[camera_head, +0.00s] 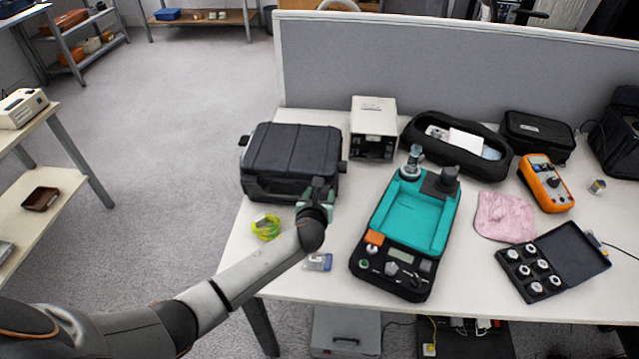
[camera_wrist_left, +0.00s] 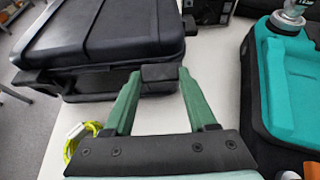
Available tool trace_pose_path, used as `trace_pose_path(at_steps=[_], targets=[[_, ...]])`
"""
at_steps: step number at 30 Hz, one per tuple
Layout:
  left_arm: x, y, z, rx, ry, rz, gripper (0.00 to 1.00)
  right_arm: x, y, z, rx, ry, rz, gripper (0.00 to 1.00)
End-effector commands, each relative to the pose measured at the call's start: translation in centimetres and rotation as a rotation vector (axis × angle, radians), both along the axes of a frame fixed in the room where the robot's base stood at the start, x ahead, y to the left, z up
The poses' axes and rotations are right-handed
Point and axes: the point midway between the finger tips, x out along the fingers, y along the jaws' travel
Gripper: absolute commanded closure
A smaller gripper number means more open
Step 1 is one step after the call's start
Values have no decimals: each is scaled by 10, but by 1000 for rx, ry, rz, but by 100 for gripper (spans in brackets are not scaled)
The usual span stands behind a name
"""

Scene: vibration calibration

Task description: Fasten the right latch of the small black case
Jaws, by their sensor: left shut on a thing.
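The small black case (camera_head: 292,150) lies at the left end of the table with its lid down. It also fills the upper left of the left wrist view (camera_wrist_left: 95,35). My left gripper (camera_head: 318,186) is at the case's near right corner. In the left wrist view its two green fingers (camera_wrist_left: 160,74) are shut on a small dark block, the right latch (camera_wrist_left: 160,72), at the case's edge. Whether the latch is seated against the case cannot be told. My right gripper is not in view.
A yellow-green cable coil (camera_head: 266,227) lies left of my gripper. A teal-topped device (camera_head: 415,225) stands to the right, with a white box (camera_head: 373,128) behind. Small packets (camera_head: 318,262) lie near the front edge. A grey partition (camera_head: 450,65) closes the back.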

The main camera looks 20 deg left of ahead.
Motion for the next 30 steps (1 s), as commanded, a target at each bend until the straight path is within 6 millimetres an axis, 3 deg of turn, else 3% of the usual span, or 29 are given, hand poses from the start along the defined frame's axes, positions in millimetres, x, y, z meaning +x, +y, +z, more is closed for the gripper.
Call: trace_pose_path(at_steps=[1, 6, 18, 30], targets=[[2, 1, 8, -6, 25, 2, 98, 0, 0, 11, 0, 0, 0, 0], [6, 2, 11, -36, 132, 2, 98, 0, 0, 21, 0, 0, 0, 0], [16, 6, 15, -108, 396, 2, 98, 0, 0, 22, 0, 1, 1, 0], [19, 6, 16, -138, 502, 2, 98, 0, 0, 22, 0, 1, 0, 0]])
